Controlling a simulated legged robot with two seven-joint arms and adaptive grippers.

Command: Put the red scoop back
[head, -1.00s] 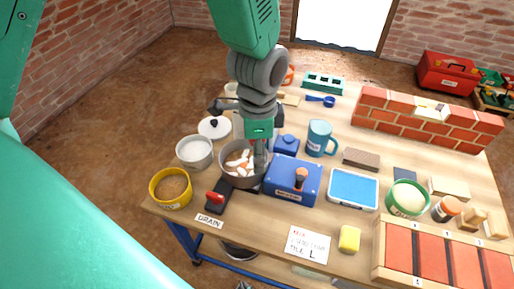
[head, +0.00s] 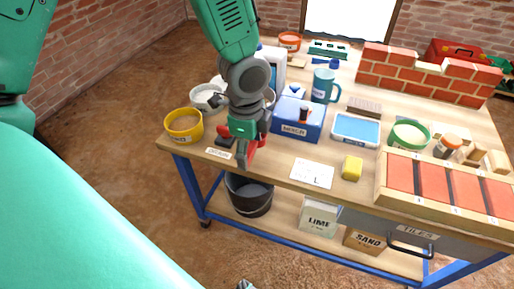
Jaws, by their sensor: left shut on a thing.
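My left gripper (head: 243,143) is at the table's front edge, pointing down, just right of the "DRAIN" label. It is shut on a red thing (head: 258,147) that looks like the red scoop. Only part of it shows beside the fingers; the rest is hidden behind them. I cannot tell whether it touches the table. A blue scoop (head: 325,63) lies at the back of the table.
The "DRAIN" label (head: 218,153), a yellow tub (head: 184,125) and a grey pot (head: 205,97) stand left of the gripper. A blue mixer box (head: 297,128) stands close on the right. A dark bucket (head: 249,198) is on the shelf below.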

